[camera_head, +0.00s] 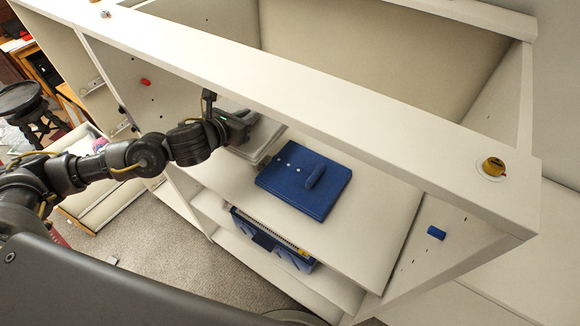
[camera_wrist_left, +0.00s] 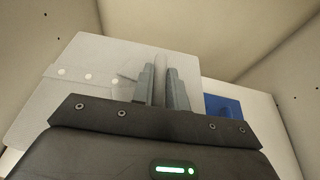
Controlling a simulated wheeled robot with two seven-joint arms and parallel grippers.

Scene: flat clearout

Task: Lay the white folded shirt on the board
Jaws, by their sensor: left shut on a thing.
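The white folded shirt (camera_head: 262,137) is at the left end of the board (camera_head: 360,230) inside the shelf unit, left of the blue folded shirt. It is partly hidden by my left gripper (camera_head: 242,122). In the left wrist view the white shirt (camera_wrist_left: 85,95) shows flat, with several pale buttons. My left gripper's fingers (camera_wrist_left: 163,88) are shut on a raised fold of it there. I cannot tell whether the shirt touches the board. My right gripper is not in view.
The blue folded shirt (camera_head: 303,182) lies on the board; it also shows in the left wrist view (camera_wrist_left: 222,106). A blue crate (camera_head: 270,240) is on the lower shelf. The unit's top rail (camera_head: 330,95) runs above my gripper. The board's right part is clear.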

